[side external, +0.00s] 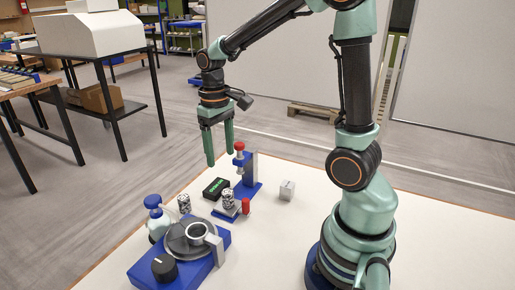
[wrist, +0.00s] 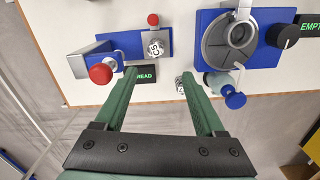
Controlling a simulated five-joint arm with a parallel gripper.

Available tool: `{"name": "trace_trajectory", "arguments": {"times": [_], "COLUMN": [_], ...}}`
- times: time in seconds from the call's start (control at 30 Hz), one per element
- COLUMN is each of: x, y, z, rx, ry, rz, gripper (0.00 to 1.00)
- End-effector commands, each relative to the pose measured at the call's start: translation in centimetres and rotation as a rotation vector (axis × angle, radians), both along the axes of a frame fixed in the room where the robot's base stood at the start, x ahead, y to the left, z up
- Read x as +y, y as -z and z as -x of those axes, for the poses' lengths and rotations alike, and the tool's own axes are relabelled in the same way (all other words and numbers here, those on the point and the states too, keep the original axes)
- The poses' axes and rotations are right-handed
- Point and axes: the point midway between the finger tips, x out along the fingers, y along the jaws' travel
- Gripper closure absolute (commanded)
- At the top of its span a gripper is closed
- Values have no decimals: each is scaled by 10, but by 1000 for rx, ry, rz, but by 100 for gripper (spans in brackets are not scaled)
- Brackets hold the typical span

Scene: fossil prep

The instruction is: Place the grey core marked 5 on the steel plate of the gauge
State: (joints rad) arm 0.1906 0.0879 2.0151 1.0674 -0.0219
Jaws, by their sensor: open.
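The grey core marked 5 (wrist: 154,46) stands upright on the low base of the gauge (wrist: 129,40); its speckled side shows in the side view (side external: 228,198). The gauge (side external: 249,187) has a blue column with a red knob and a red piece at the base. My gripper (side external: 220,158) is open and empty, pointing down above and behind the gauge, apart from the core. Its two green fingers (wrist: 166,85) are spread in the wrist view.
Another speckled core (side external: 184,203) stands left of the gauge, also seen in the wrist view (wrist: 180,82). A black display (side external: 215,188), a blue machine with a round dish (side external: 222,262) and a blue-capped bottle (side external: 158,222) are close.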

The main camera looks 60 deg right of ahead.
Motion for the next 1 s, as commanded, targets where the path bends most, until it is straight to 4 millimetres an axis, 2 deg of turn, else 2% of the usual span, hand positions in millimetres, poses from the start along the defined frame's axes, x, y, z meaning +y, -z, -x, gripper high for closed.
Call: {"name": "trace_trajectory", "arguments": {"times": [0.1,0.2,0.4,0.63,1.0], "x": [16,28,51,65,67], "y": [-26,-43,-67,-77,-78], "z": [10,20,43,59,62], "rx": [-106,-196,-368,-496,-519], "ry": [-36,-66,-120,-159,-165], "rz": [18,29,43,44,44], "gripper": [28,28,28,28,28]}}
